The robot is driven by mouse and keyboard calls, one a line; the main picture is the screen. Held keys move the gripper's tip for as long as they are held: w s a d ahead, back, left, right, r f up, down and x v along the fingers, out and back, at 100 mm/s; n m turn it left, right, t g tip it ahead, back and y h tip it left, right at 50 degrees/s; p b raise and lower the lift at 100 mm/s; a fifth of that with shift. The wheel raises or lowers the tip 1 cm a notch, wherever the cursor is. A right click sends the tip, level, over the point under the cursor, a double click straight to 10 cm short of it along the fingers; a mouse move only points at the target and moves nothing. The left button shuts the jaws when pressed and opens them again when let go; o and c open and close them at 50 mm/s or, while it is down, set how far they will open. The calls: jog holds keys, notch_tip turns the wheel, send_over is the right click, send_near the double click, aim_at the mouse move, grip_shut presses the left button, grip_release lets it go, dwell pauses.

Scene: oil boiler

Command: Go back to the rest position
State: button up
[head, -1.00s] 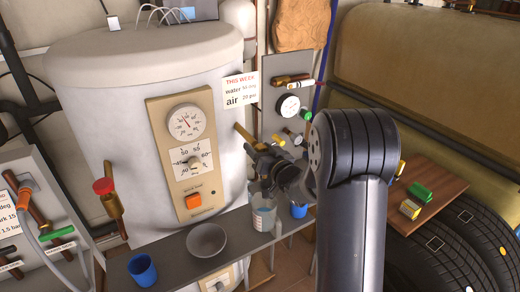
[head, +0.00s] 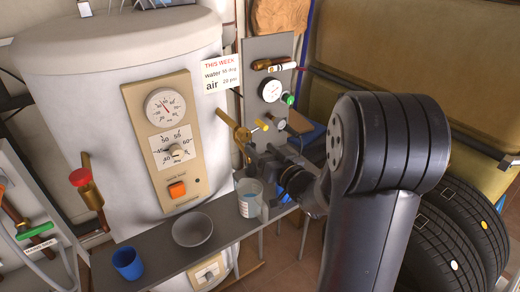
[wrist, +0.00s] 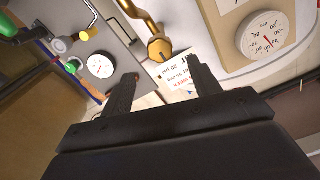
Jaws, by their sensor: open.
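My gripper (wrist: 165,82) is open in the wrist view, with its two dark fingers apart and nothing between them. Beyond the fingers are the white notice and a brass valve. In the head view my gripper (head: 262,163) is small and partly hidden by my wrist. It shows above the grey bench, close to the clear measuring jug (head: 249,197) and in front of the lower part of the grey gauge panel (head: 255,100). I cannot tell its exact distance from them.
The white boiler (head: 90,110) has a beige dial plate with an orange switch (head: 177,190). A grey bowl (head: 192,230) and a blue cup (head: 128,263) stand on the bench (head: 160,262). A red-capped valve (head: 82,180) is at left. Tyres (head: 450,225) stand at right.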

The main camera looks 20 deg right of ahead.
aim_at(247, 137)
jog(key=p+x, duration=0.2)
jog(key=x, duration=0.9)
jog(key=shift+n+p, duration=0.3)
jog(key=shift+f, duration=0.1)
